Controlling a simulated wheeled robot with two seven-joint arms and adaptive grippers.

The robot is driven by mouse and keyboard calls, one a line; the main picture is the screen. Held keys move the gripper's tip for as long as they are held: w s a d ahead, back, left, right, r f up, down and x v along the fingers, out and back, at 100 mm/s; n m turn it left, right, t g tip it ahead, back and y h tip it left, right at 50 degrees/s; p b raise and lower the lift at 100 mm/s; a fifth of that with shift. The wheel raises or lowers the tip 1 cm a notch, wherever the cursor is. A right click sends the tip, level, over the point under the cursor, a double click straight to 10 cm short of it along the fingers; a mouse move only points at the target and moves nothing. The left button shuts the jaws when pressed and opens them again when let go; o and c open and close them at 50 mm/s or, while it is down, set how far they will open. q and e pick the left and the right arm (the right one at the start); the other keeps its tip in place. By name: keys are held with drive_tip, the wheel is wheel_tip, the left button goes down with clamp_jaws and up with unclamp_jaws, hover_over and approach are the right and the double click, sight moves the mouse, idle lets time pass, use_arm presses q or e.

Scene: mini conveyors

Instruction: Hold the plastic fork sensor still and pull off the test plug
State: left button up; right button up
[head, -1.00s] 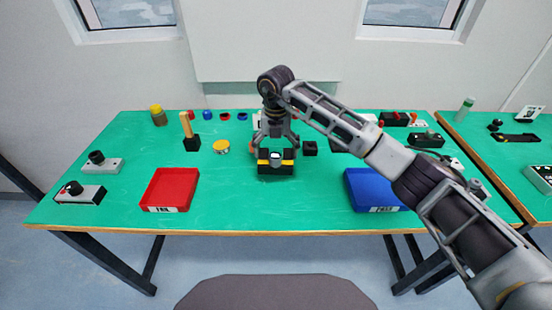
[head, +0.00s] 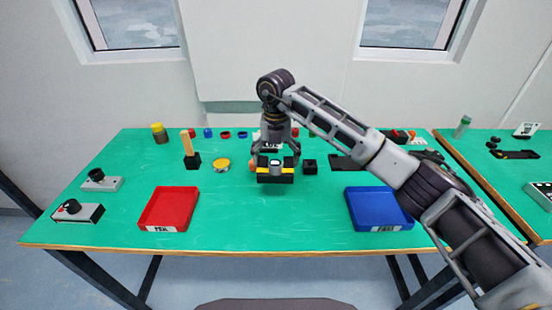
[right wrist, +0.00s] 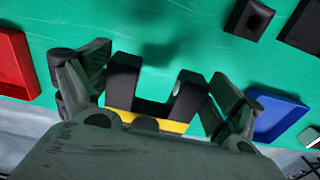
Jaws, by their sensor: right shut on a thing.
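The fork sensor (head: 275,179) is a black U-shaped body with a yellow band, near the middle of the green table. In the right wrist view the fork sensor (right wrist: 124,82) shows two black prongs with a gap between them. My right gripper (head: 275,157) has its fingers on both sides of it and is shut on it; its fingers also flank the sensor in the right wrist view (right wrist: 157,95). The sensor appears slightly above the table. A small pale patch shows between the yellow parts; I cannot tell whether it is the test plug. My left gripper is not in view.
A red tray (head: 181,192) stands at the left front and a blue tray (head: 408,222) at the right front. A small black block (head: 310,166) stands right of the sensor. The front middle is clear.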

sight(276, 188)
drive_tip(key=shift+f+b, duration=2.25)
drive_tip(key=shift+f, duration=2.15)
drive_tip(key=shift+f+b, duration=0.3)
drive_tip(key=shift+f, duration=0.45)
idle(0.5)
